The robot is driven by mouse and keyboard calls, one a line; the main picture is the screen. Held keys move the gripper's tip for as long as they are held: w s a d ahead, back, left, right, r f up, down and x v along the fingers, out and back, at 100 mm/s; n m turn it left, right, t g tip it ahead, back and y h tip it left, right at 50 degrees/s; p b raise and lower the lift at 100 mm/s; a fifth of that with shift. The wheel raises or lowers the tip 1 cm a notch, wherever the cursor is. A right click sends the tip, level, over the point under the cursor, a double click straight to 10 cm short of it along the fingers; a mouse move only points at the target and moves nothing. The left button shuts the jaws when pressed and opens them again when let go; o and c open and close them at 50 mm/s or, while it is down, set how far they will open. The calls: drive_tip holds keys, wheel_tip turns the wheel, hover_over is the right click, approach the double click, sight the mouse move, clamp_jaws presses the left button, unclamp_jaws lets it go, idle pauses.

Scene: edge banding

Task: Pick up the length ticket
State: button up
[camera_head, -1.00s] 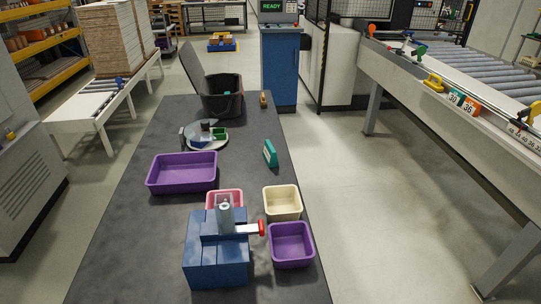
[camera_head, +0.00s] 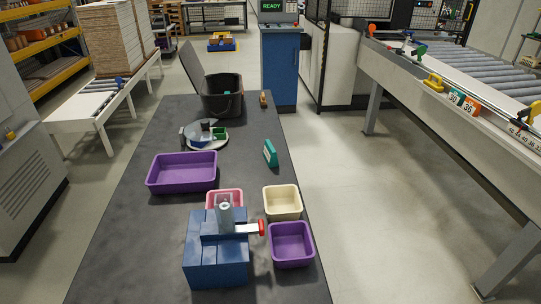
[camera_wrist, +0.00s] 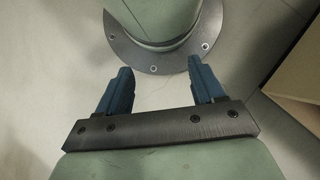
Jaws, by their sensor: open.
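My gripper (camera_wrist: 160,72) shows in the wrist view with its two blue fingers spread apart and nothing between them. Beyond the fingers are a round bolted flange and pale floor. My gripper does not show in the head view.
The dark table (camera_head: 120,240) holds a large purple tray (camera_head: 182,174), a cream bin (camera_head: 282,202), a small purple bin (camera_head: 291,245), a pink bin (camera_head: 232,194), a blue block fixture (camera_head: 215,262) and a black bucket (camera_head: 222,103). Open floor lies between the table and the roller conveyor (camera_head: 480,65).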

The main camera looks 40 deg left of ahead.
drive_tip(key=w+a+r+n+t, duration=0.15)
drive_tip(key=w+a, duration=0.35)
drive_tip(key=w, duration=0.7)
drive_tip(key=w+a+n+t, duration=0.15)
drive_tip(key=w+a, duration=0.35)
drive_tip(key=w, duration=0.7)
drive_tip(key=w+a+r+n+t, duration=0.1)
drive_tip(key=w+a+r+t, duration=0.1)
drive_tip(key=w+a+r, duration=0.6)
drive_tip(key=w+a+r+n+t, duration=0.1)
drive_tip(key=w+a+r, duration=0.3)
drive_tip(key=w+a, duration=0.7)
wheel_tip(320, 180, up, 43)
drive_tip(key=n+t+y, duration=0.3)
drive_tip(key=n+y, duration=0.1)
drive_tip(key=n, duration=0.2)
hover_over(271, 146)
drive_tip(key=s+d, duration=0.2)
drive_tip(key=d, duration=0.2)
drive_tip(key=x, duration=1.3)
drive_tip(key=shift+w+a+f, duration=0.1)
drive_tip(key=shift+a, duration=0.15)
drive_tip(key=shift+f, duration=0.1)
drive_tip(key=shift+f, duration=0.25)
drive_tip(key=shift+c, duration=0.3)
